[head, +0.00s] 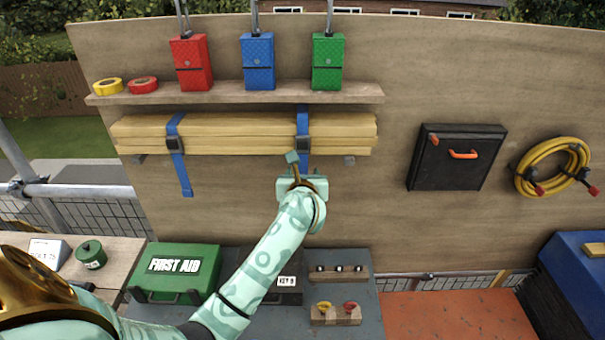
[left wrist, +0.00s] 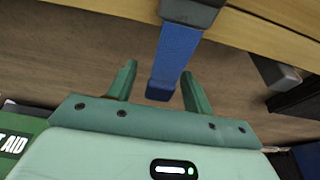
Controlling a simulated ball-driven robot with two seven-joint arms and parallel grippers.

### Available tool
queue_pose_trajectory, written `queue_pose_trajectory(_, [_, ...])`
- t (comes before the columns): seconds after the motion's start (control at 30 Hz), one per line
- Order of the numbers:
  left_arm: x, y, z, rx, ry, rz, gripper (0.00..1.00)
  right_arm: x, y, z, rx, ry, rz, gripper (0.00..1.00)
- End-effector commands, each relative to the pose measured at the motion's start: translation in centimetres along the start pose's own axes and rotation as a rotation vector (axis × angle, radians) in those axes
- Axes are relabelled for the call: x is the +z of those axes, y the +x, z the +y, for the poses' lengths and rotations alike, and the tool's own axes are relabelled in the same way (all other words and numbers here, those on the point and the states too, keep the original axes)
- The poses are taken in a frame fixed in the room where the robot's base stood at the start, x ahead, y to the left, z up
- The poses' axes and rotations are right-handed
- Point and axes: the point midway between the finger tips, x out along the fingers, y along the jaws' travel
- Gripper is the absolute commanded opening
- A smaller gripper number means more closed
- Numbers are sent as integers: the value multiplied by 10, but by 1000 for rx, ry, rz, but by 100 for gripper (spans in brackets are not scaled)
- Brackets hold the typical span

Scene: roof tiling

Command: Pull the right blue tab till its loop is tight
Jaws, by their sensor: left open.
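Several yellow planks (head: 240,133) lie stacked along the board under the shelf, with two blue straps around them. The right strap has a dark buckle (head: 303,143), also in the left wrist view (left wrist: 190,12). The right blue tab (left wrist: 172,62) hangs down below it and is mostly hidden by my gripper in the head view. My left gripper (head: 299,167) is open just under the buckle. In the left wrist view its fingers stand on either side of the tab, with gaps visible. The left blue tab (head: 184,177) hangs free below its buckle (head: 175,144).
Red (head: 191,62), blue (head: 258,60) and green (head: 328,61) boxes stand on the shelf (head: 235,95) above. A black case (head: 457,157) and yellow hose (head: 545,165) are on the board at right. A green first aid box (head: 175,268) stands on the bench below.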

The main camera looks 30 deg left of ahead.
Motion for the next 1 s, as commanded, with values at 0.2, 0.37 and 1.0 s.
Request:
queue_pose_trajectory(0.2, [0, 10, 0, 0, 0, 0, 51, 7, -1, -3, -4, 0, -10, 36])
queue_pose_trajectory(0.37, [0, 10, 0, 0, 0, 0, 51, 7, -1, -4, -5, 0, -11, 36])
queue_pose_trajectory(1.0, [-11, 12, 0, 0, 1, 1, 4, 9, 9, -4, -5, 0, -12, 36])
